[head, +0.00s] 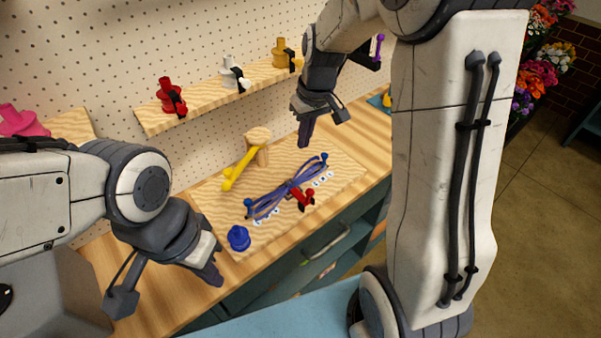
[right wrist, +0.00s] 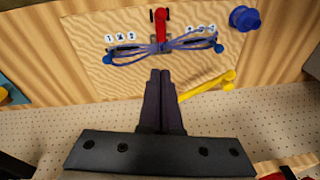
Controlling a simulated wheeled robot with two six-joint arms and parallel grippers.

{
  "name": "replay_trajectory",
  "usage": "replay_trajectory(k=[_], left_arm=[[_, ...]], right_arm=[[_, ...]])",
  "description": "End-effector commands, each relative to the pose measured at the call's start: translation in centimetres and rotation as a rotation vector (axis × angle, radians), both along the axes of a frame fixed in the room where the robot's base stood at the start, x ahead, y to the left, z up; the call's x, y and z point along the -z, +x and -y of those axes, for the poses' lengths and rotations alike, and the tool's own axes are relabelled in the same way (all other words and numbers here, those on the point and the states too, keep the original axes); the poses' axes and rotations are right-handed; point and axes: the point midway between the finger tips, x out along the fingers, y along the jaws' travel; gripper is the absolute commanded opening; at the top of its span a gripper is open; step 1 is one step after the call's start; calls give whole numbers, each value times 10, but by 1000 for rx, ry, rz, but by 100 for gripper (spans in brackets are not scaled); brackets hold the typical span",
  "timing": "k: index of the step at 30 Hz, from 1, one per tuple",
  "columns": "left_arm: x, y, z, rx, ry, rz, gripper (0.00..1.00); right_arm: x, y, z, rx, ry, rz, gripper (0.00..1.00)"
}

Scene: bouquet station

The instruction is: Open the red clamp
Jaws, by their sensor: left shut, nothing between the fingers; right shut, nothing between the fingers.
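A small red clamp (head: 303,198) with dark parts sits on the wooden board at the middle of a bundle of blue loops (head: 287,189). In the right wrist view the red clamp (right wrist: 161,24) points away from my fingers, and the blue loops (right wrist: 135,54) stretch to both sides of it. Whether its jaws are open is too small to tell. My right gripper (head: 303,143) is shut and empty, above the board's back side and apart from the clamp. It also shows in the right wrist view (right wrist: 160,75). My left gripper (head: 214,277) is shut and empty at the front left.
A yellow lever (head: 240,168), a wooden block (head: 257,145) and a blue knob (head: 238,238) are on the board (head: 335,165). A wall shelf (head: 205,98) holds red (head: 168,95), white (head: 230,72) and yellow (head: 282,52) pieces. A drawer handle (head: 327,244) is below the bench.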

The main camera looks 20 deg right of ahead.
Motion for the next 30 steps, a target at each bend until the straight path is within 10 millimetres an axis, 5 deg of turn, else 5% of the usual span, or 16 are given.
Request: replay_trajectory(k=[8,20,30], left_arm=[[-5,0,0,0,0,0,0],[-24,0,0,1,0,0,0],[-28,0,0,2,0,0,0]], right_arm=[[16,0,4,8,1,-6,0],[98,11,-7,6,1,-9,0],[113,-22,-3,3,-1,0,0]])
